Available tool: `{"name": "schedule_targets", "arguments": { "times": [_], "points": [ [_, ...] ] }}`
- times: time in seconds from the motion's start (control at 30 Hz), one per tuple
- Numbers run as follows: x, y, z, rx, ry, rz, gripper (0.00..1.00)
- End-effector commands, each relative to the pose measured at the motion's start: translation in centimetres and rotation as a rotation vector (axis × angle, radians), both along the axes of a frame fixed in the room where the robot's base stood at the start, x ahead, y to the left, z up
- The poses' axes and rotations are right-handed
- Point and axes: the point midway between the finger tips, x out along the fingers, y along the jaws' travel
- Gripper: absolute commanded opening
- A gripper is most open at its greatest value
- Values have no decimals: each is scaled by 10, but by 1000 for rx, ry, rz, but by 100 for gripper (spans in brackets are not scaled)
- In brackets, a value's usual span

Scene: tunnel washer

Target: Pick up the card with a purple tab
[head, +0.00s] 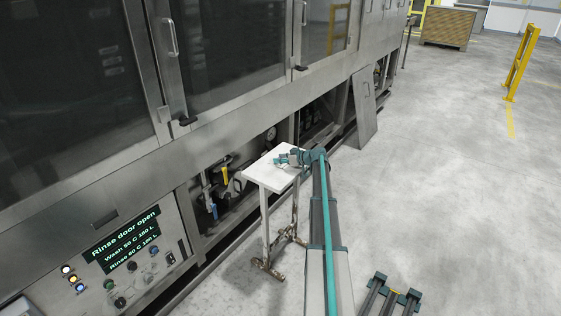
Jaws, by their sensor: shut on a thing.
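A small white table (262,178) on metal legs stands beside the tunnel washer in the head view. My gripper (283,160) is low over the middle of the tabletop, with my arm reaching to it from the lower right. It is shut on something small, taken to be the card. The card and its purple tab cannot be made out at this size, and the gripper hides what lies at its fingertips. I cannot tell whether the gripper touches the tabletop.
The steel washer (230,100) with dark glass doors fills the left. Its control panel (125,250) reads "Rinse door open". Pipes and valves (215,180) sit behind the table, and a loose-looking panel (363,108) leans farther back.

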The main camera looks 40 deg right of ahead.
Motion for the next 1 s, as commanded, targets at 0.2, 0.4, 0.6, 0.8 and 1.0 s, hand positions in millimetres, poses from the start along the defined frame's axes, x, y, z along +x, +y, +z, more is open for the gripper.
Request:
{"name": "schedule_targets", "arguments": {
  "times": [0.2, 0.4, 0.6, 0.8, 1.0],
  "points": [
    [0, 0, 11, -1, 0, 0, 17],
    [-6, 6, 37, -2, -3, 0, 17],
    [-30, 29, 73, -2, -3, 1, 17],
    [-61, 60, 101, -1, 0, -1, 17],
    [-86, 85, 118, 0, -1, 0, 17]
  ]
}}
